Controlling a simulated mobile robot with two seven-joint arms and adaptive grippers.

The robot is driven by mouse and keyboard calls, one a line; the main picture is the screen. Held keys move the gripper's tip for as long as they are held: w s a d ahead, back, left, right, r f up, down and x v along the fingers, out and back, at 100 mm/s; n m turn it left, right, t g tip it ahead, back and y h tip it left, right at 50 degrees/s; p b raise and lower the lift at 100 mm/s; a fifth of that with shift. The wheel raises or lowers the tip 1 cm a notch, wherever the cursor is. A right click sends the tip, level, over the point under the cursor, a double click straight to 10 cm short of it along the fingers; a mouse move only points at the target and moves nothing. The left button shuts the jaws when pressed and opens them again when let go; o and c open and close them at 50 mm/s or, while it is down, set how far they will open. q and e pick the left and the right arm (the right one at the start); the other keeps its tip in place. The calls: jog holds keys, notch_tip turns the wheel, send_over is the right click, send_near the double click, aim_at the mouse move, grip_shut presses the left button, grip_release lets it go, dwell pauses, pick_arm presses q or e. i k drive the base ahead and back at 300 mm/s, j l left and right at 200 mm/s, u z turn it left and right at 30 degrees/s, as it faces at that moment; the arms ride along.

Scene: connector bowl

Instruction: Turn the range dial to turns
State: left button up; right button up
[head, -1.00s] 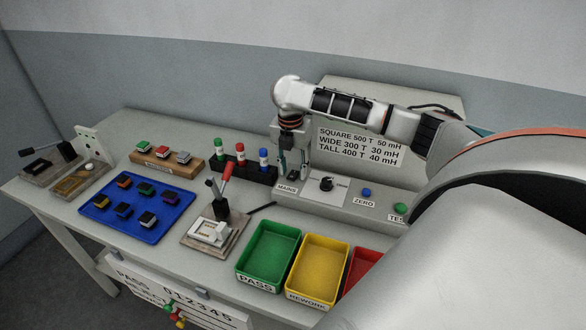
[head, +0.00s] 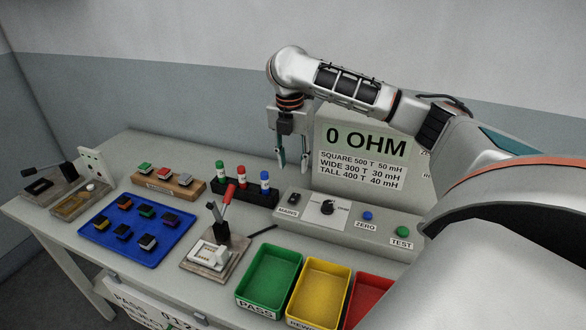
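The range dial (head: 327,208) is a small black knob on a white plate on the grey console (head: 350,228). Small text right of the knob seems to read OHM. The panel behind (head: 365,145) shows "0 OHM" in large black letters. My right gripper (head: 293,163) is above the console's left end, up and left of the dial, pointing down. Its two fingers are apart with nothing between them. Below it is the black MAINS switch (head: 293,198). My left gripper is out of view.
The blue ZERO button (head: 367,216) and green TEST button (head: 403,231) are right of the dial. Green (head: 270,278), yellow (head: 318,292) and red (head: 368,299) bins sit in front. My arm covers the right side.

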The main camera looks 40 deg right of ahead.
aim_at(327, 206)
jog(key=k+j, duration=0.75)
jog(key=j, duration=0.2)
